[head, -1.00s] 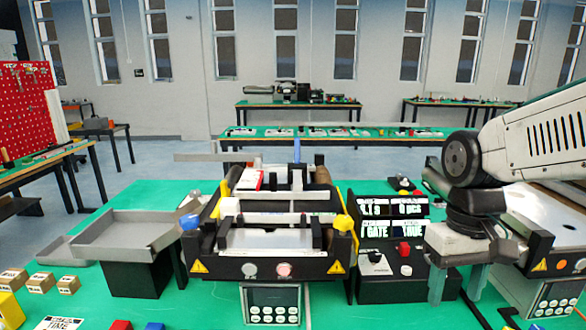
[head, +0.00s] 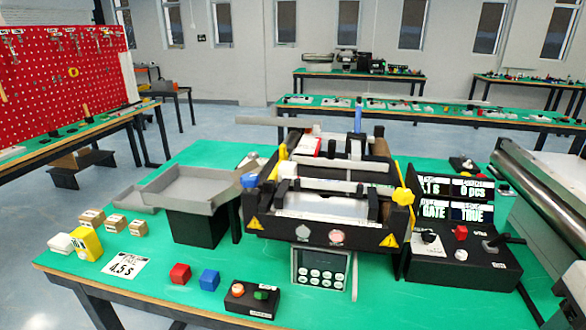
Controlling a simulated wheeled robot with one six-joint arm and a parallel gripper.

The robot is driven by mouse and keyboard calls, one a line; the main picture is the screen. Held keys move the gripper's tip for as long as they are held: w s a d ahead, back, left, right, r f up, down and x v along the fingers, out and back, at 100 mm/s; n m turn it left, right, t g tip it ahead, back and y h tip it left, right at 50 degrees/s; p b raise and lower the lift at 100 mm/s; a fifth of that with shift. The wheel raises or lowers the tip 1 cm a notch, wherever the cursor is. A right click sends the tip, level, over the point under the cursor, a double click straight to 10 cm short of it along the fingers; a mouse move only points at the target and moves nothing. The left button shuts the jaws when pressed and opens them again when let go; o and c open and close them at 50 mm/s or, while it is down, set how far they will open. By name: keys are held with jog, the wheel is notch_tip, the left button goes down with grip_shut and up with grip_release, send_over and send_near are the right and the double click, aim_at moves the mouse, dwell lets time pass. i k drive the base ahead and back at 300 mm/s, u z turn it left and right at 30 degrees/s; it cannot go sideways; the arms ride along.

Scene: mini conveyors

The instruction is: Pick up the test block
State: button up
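No block carries a label that I can read as the test block, so I cannot tell which one it is. On the green table's front left stand a yellow block (head: 86,243), a white block (head: 60,244) and several small brown boxes (head: 116,222). A red cube (head: 180,274) and a blue cube (head: 209,279) sit apart near the front edge. A red and white piece (head: 310,146) lies on the mini conveyor (head: 322,222). My gripper is out of view.
A grey tray (head: 188,188) on a black stand is left of the conveyor. A button box (head: 251,299) and a white card (head: 125,264) lie at the front. A black control panel (head: 462,264) stands right. Bare green table surrounds the cubes.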

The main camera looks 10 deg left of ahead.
aim_at(284, 167)
jog(key=z, duration=3)
jog(key=k, duration=1.45)
jog(key=u, duration=2.5)
jog(key=i, duration=0.5)
jog(key=z, duration=0.05)
